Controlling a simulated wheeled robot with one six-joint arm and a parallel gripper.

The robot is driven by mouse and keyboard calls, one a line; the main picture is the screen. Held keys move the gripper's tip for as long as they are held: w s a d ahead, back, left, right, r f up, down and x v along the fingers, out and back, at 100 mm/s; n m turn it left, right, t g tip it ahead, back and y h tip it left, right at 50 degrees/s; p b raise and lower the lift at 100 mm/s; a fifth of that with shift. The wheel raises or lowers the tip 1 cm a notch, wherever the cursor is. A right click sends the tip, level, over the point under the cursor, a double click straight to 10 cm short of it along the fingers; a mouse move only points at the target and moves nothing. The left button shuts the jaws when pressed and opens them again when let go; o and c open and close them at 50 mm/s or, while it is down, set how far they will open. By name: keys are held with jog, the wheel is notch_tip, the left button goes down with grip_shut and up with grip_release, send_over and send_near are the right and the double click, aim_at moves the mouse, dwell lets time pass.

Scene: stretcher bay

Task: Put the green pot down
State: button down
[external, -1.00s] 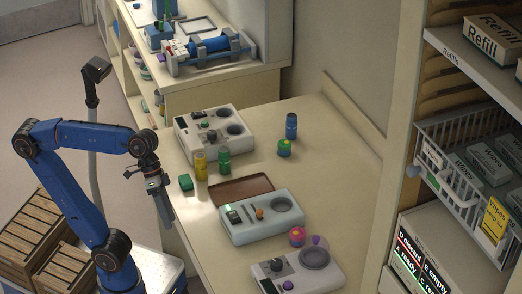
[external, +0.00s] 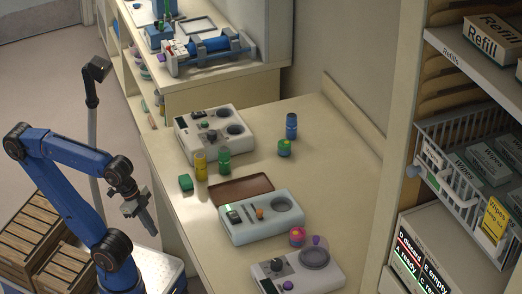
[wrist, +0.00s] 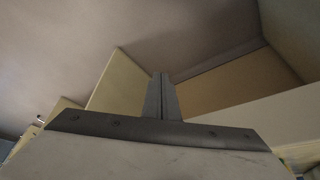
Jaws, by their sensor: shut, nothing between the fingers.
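My gripper (external: 150,228) hangs pointing down off the left side of the table, apart from everything on it. In the wrist view its fingers (wrist: 161,95) are together with nothing between them. A green cylindrical pot (external: 224,161) stands upright on the table beside a yellow one (external: 200,165). I cannot tell which of these is the task's pot. None shows in the wrist view.
Wooden crates (external: 62,270) stand on the floor at left. A shelf unit with a wire basket (external: 465,180) stands at right.

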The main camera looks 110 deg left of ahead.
aim_at(293, 153)
notch_tip(293, 153, up, 27)
jog(key=w+a+r+n+g, duration=0.15)
jog(key=w+a+r, duration=0.25)
jog(key=w+a, duration=0.5)
jog(key=w+a+n+g, duration=0.1)
jog(key=w+a, duration=0.6)
jog(key=a, duration=0.4)
jog(key=w+a+n+g, duration=0.2)
jog(key=w+a, duration=0.6)
jog(key=a, duration=0.3)
jog(key=a+f, duration=0.5)
jog(key=a, duration=0.8)
jog(key=shift+n, duration=0.35)
jog(key=f, duration=1.4)
jog(key=shift+w+a+f, duration=0.15)
jog(key=shift+w+f, duration=0.1)
jog(key=shift+w, duration=0.1)
jog(key=shift+w+a, duration=0.3)
jog(key=shift+w, duration=0.3)
jog(key=shift+w+a, duration=0.3)
jog(key=shift+w, duration=0.3)
jog(key=shift+w+a, duration=0.3)
jog(key=shift+w, duration=0.3)
jog(key=shift+w+a, duration=0.55)
jog(key=shift+w, duration=0.55)
jog(key=shift+w+a, duration=0.5)
jog(key=shift+w, duration=0.6)
jog(key=shift+w+a, duration=0.55)
jog(key=shift+w, duration=0.55)
